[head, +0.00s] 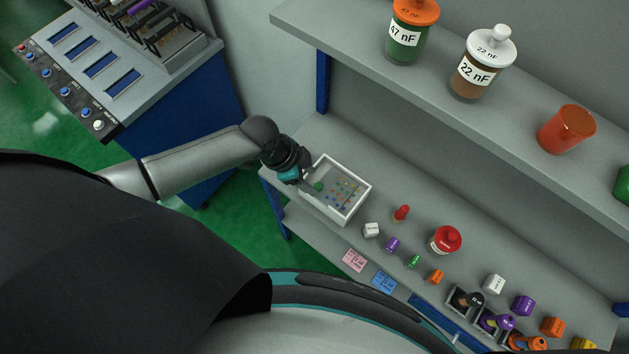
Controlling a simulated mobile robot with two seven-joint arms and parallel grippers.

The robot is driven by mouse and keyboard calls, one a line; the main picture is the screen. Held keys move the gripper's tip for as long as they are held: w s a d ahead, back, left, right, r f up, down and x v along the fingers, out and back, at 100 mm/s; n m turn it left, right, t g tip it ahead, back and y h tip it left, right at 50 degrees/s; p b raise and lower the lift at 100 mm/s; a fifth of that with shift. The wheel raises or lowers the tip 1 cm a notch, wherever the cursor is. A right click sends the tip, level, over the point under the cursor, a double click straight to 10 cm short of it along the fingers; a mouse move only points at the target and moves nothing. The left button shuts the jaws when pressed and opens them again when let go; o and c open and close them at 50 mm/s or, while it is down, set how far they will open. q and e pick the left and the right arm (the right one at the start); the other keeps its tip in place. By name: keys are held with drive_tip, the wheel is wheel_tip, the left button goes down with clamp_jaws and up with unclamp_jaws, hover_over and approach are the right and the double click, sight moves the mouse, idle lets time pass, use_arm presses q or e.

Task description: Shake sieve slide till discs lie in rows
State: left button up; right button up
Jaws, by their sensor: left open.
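A white-walled tray (354,213), apparently the sieve slide, sits on the lower shelf. Small coloured discs (345,192) lie scattered inside it, and a green piece (319,186) is near its left side. The discs are too small to tell whether they form rows. My left gripper (306,184) is open at the tray's left wall. Its fingers are small in view, and I cannot tell whether they touch the wall. My right gripper is not in view.
Right of the tray stand a white cube (371,230), a red piece (401,213) and a red jar (446,240). Pink (354,260) and blue (384,281) notes lie at the front edge. The upper shelf (400,88) overhangs behind. A control console (100,75) stands at left.

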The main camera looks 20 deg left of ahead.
sight(317, 186)
use_arm(q)
drive_tip(key=shift+x, duration=1.7)
clamp_jaws()
